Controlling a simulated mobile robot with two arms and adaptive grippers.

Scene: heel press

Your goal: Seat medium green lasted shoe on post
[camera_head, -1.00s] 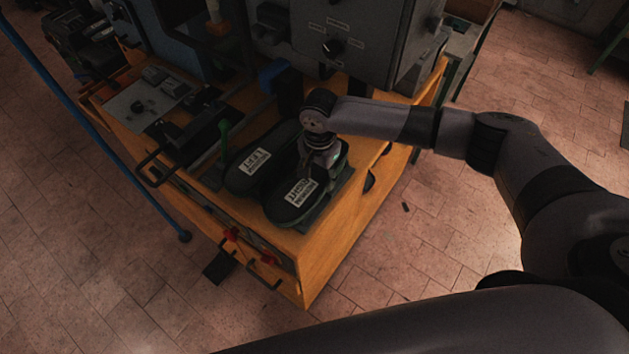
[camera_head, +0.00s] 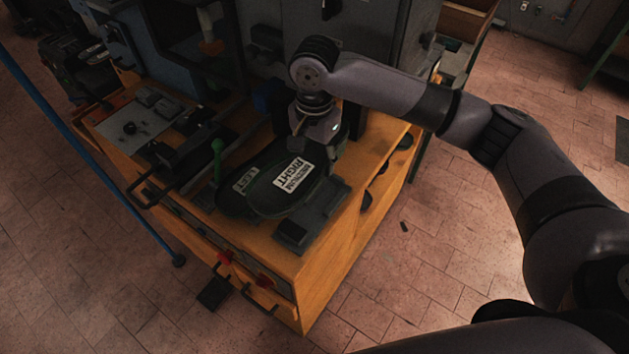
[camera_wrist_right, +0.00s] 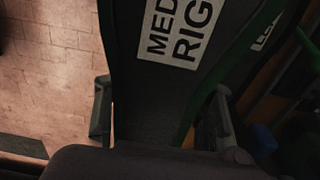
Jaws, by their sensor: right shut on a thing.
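A dark lasted shoe with green trim (camera_head: 270,192) is held sole up. Its white label reads RIGHT in the head view, and MED and RIG show in the right wrist view (camera_wrist_right: 178,30). My right gripper (camera_head: 318,130) is shut on one end of it, with a finger on each side in the wrist view (camera_wrist_right: 162,115). A second dark shoe labelled LEFT (camera_head: 240,180) lies behind and left of it, partly hidden. I cannot pick out the post for certain. My left gripper is not in view.
A dark rest (camera_head: 318,213) lies bare on the wooden bench (camera_head: 330,252), right of the held shoe. A green-knobbed lever (camera_head: 217,150) stands left of the shoes. The grey machine (camera_head: 365,40) rises behind. Open floor lies to the right.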

